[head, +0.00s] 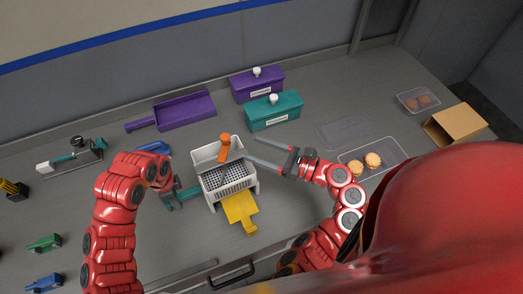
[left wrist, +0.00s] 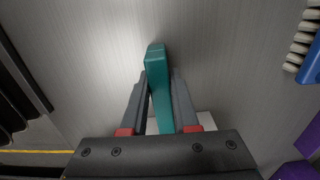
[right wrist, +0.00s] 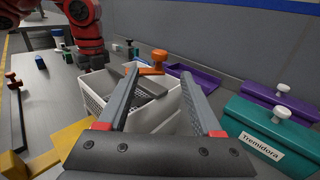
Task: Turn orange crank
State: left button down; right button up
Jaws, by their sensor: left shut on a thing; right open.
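The orange crank (head: 224,147) stands on the upper side of a white box-shaped machine (head: 243,180) with a perforated grey inside. My right gripper (head: 252,150) is open and empty just right of the crank, its fingers pointing toward it. In the right wrist view the crank's knob (right wrist: 159,55) shows beyond and between the two fingertips (right wrist: 158,71), apparently not touching them. My left gripper is shut on a teal handle (left wrist: 158,85), seen in the left wrist view. In the head view this teal part (head: 190,193) lies at the machine's left side; the left fingertips are partly hidden by my arm.
A yellow tray (head: 240,208) sticks out at the machine's front. A teal lidded box (head: 272,112) and a purple lidded box (head: 256,86) stand behind right, a purple scoop-like tray (head: 185,110) behind left. A clear tray with biscuits (head: 372,160) lies right.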

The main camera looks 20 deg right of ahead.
jog(key=shift+s+d, duration=0.5)
jog(key=shift+s, duration=0.05)
